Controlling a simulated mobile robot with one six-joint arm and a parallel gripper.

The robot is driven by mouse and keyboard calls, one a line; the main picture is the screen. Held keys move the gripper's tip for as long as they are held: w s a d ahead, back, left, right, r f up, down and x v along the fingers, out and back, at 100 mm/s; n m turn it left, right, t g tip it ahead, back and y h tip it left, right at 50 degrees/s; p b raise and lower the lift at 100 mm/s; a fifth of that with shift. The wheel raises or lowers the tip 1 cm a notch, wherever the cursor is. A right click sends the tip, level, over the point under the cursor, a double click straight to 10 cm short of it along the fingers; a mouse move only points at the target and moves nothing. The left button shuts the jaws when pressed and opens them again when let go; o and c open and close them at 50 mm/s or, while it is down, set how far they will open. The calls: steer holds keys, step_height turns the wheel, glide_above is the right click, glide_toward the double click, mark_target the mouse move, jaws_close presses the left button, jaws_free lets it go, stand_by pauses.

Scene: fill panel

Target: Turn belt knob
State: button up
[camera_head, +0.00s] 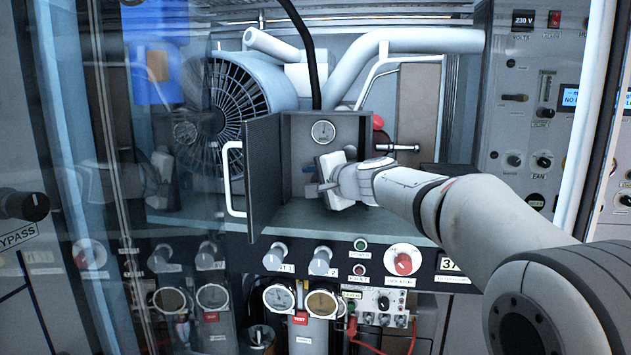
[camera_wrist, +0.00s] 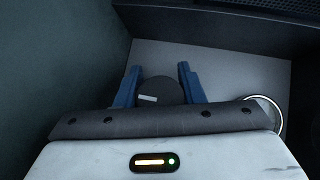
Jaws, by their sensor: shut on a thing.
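A dark round knob (camera_wrist: 160,91) with a pale mark on its face shows in the wrist view, in front of a grey plate. My gripper (camera_wrist: 158,84) has its two blue fingers on either side of this knob and is shut on it. In the head view my gripper (camera_head: 322,190) is inside an open grey box (camera_head: 352,130), under a small gauge. The knob cannot be made out in the head view because my gripper covers it. No label naming the knob is readable.
The box door (camera_head: 264,180) stands open to the left of my gripper, with a white handle (camera_head: 231,180). A large fan (camera_head: 235,95) is behind it. Below are grey knobs (camera_head: 275,256) and a red knob (camera_head: 403,262). Glass (camera_head: 110,130) covers the left side.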

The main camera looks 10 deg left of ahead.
steer(key=c, duration=0.3)
steer(key=b, duration=0.3)
steer(key=shift+f+m+y+b, duration=0.3)
steer(key=b, duration=0.3)
steer(key=shift+r+m+t+y+b, duration=0.1)
steer(key=shift+m+t+y+b, duration=0.2)
steer(key=shift+b, duration=0.05)
steer(key=shift+r+m+y+b, duration=0.3)
steer(key=shift+y+b, duration=0.1)
steer(key=shift+b, duration=0.45)
steer(key=shift+r, duration=0.1)
steer(key=o, duration=1)
